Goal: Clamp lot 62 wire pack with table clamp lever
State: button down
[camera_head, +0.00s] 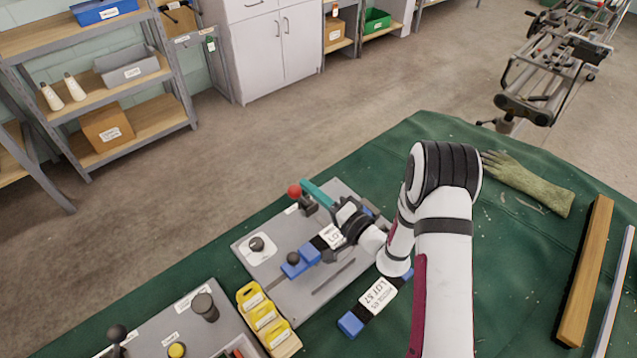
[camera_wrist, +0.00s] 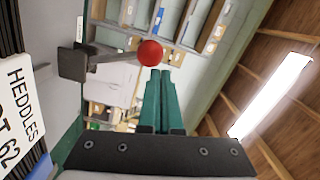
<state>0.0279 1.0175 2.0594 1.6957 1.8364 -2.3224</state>
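The lot 62 wire pack (camera_head: 331,236) lies on the grey clamp plate (camera_head: 330,291), with blue end blocks; my wrist hides part of it. Its label, HEDDLES and 62, shows at the left of the wrist view (camera_wrist: 18,112). The clamp lever, with a red ball knob (camera_head: 294,190), stands at the plate's far edge; the knob also shows in the wrist view (camera_wrist: 150,52), on an arm from a dark block. My gripper (camera_head: 305,185) has teal fingers together, with nothing seen between them. In the wrist view the fingertips (camera_wrist: 160,72) appear just below the knob; contact cannot be told.
A second pack, lot 57 (camera_head: 378,296), lies on the green cloth (camera_head: 500,262) beside the plate. Yellow blocks (camera_head: 265,318) and a panel with knobs (camera_head: 165,335) are at front left. A glove (camera_head: 530,182) and a wooden bar (camera_head: 587,270) lie right.

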jog(key=shift+s+a+f, duration=0.15)
jog(key=shift+s+a, duration=0.45)
dwell(0.3)
jog(key=s+d+r, duration=0.3)
jog(key=s+d, duration=0.2)
jog(key=d, duration=0.5)
jog(key=shift+d, duration=0.15)
